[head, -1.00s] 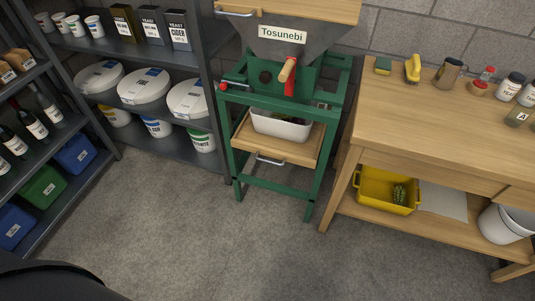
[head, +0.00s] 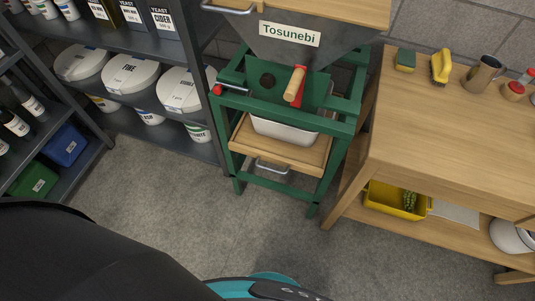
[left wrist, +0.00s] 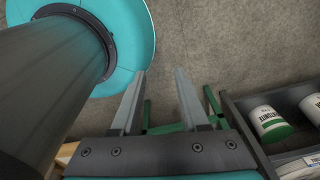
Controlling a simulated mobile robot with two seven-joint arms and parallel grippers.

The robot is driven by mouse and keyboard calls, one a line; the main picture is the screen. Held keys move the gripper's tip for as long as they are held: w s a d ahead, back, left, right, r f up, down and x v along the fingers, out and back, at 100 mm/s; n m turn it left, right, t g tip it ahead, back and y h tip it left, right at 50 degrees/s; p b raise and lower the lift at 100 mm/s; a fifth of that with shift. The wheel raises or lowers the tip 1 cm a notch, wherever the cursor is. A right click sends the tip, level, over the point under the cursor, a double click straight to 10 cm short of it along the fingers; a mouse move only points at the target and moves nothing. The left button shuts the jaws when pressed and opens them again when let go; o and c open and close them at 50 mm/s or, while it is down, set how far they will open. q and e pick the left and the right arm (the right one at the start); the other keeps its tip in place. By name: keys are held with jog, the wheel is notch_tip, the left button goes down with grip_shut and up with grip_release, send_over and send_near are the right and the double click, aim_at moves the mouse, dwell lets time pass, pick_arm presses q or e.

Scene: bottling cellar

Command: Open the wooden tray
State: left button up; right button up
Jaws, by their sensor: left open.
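The wooden tray (head: 306,157) is a flat light-wood drawer low in the green press frame (head: 345,127), with a metal handle (head: 271,167) on its front. A pale metal bin (head: 285,133) stands on it, partly hidden by the frame. My left gripper (left wrist: 160,98) is open and empty in the left wrist view, its fingers over bare floor with green frame bars beyond them. Its fingers do not show in the head view. A bit of light wood (left wrist: 65,155) shows at the wrist view's lower left; I cannot tell what it is. My right gripper is in neither view.
A grey shelf (head: 170,143) with white buckets (head: 130,76) stands left of the press. A wooden workbench (head: 440,130) stands to the right, with a yellow crate (head: 385,204) on its lower shelf. The floor (head: 210,215) in front of the press is clear.

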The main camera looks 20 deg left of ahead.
pick_arm(q)
jog(key=w+d+f+m+t+b, duration=0.2)
jog(key=w+d+f+t+b, duration=0.15)
jog(key=w, duration=0.25)
jog(key=m+t+b, duration=1.1)
jog(key=m+b, duration=0.2)
jog(key=b, duration=0.7)
send_near(269, 169)
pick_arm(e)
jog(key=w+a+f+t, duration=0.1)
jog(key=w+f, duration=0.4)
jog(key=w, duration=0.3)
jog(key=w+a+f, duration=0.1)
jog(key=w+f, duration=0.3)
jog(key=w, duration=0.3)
pick_arm(q)
jog(key=shift+m, duration=0.3)
jog(key=shift+f+b+x, duration=0.2)
jog(key=shift+b+x, duration=3)
jog(key=shift+x, duration=2)
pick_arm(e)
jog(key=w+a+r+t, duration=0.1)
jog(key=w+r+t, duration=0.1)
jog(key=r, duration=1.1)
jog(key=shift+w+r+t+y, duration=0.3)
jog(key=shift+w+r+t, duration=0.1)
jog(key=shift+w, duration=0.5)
pick_arm(q)
jog(key=shift+s, duration=0.1)
jog(key=shift+c, duration=0.4)
